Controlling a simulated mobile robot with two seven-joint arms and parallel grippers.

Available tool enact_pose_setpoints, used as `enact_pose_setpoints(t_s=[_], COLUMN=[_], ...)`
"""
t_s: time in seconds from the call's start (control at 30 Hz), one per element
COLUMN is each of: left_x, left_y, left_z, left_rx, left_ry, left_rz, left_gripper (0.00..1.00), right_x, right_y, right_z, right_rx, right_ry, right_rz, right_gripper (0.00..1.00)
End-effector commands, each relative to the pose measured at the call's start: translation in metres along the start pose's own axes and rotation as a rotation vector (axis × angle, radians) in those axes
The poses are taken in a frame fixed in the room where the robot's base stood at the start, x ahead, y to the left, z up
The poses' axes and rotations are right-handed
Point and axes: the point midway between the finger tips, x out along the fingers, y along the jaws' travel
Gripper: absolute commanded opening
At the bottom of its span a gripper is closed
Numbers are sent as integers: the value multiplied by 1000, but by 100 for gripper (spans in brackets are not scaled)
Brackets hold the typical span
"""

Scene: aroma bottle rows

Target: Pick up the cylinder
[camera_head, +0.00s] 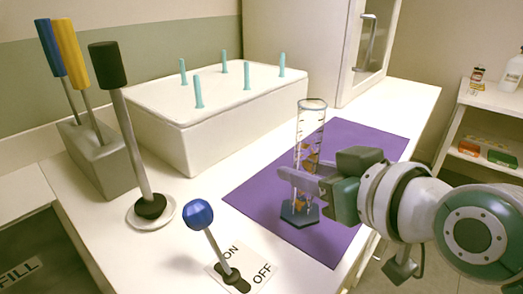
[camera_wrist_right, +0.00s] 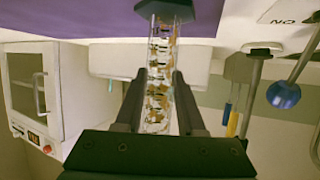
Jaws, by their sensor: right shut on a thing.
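The cylinder (camera_head: 309,130) is a clear, graduated glass tube with a dark hexagonal base and orange-brown markings. It stands upright on or just above the purple mat (camera_head: 262,192); I cannot tell whether the base touches it. My right gripper (camera_head: 305,182) reaches in from the right and is shut on the cylinder's lower-middle part. In the right wrist view the cylinder (camera_wrist_right: 160,75) runs between the two dark fingers (camera_wrist_right: 158,100), with its base at the top of the picture. My left gripper is not in view.
A white box with teal pegs (camera_head: 200,135) stands behind. A black-handled lever (camera_head: 125,120), a blue-knobbed ON/OFF switch (camera_head: 200,214) and a grey holder (camera_head: 98,160) with blue and yellow-handled tools are at left. A white cabinet (camera_head: 300,45) is at back right. The mat around the cylinder is clear.

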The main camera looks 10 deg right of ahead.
Motion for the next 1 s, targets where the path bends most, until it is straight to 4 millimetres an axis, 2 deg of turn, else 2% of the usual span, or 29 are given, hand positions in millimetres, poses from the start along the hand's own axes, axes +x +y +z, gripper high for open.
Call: enact_pose_setpoints(t_s=[0.03,0.2,0.67,0.87,1.0], left_x=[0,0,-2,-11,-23], left_y=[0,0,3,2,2], left_z=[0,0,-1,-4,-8], left_rx=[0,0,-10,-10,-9], left_ry=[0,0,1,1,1], left_rz=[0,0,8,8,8], left_gripper=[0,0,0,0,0], right_x=[0,0,-2,-11,-24], right_y=[0,0,0,0,0], right_z=[0,0,-4,-27,-61], right_rx=[0,0,0,-1,-2], right_ry=[0,0,2,4,7], right_rz=[0,0,0,1,1], right_gripper=[16,0,0,0,0])
